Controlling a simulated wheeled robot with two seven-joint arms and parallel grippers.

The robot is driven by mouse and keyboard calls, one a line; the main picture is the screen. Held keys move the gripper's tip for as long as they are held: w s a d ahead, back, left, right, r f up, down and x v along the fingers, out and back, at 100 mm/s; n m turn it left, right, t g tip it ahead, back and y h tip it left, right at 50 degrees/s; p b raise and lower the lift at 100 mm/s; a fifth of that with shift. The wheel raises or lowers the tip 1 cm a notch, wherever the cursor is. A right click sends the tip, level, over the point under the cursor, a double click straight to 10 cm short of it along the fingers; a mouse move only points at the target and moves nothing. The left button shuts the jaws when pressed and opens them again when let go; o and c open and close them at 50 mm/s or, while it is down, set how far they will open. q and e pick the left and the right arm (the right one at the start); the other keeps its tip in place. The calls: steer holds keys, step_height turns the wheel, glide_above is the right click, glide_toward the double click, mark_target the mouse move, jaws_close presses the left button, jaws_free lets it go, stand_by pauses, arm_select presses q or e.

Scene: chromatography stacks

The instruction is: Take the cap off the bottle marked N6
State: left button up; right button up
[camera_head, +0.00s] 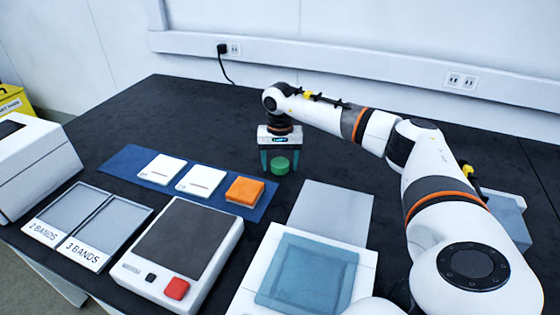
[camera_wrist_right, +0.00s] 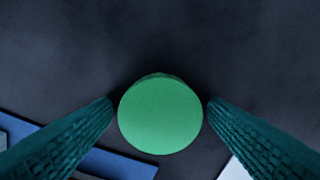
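A round green cap-like piece (camera_head: 280,165) is low over the dark table at the middle of the head view. In the right wrist view its flat round top (camera_wrist_right: 160,115) fills the middle. My right gripper (camera_head: 281,167) points straight down with one finger on each side of it. Narrow gaps show between the fingers and the green piece, so the gripper looks open around it. In the right wrist view the two fingertips (camera_wrist_right: 161,104) flank its edges. No bottle body and no N6 mark can be made out. My left gripper is not in view.
A blue mat (camera_head: 131,157) holds two white plates (camera_head: 201,180) and an orange block (camera_head: 245,190). In front are trays marked 2 BANDS and 3 BANDS (camera_head: 84,254) and a device with a red button (camera_head: 176,288). A grey plate (camera_head: 330,212) lies nearer. The table behind the gripper is clear.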

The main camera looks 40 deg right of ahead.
mark_target(280, 163)
steer(key=shift+r, duration=0.1)
steer(key=shift+r, duration=0.4)
step_height(280, 163, up, 6)
steer(key=shift+f+p, duration=0.25)
steer(key=shift+p, duration=0.1)
steer(key=shift+r, duration=0.6)
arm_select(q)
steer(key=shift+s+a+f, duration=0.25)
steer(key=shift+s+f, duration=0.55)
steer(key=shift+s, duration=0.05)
arm_select(e)
steer(key=shift+r, duration=0.1)
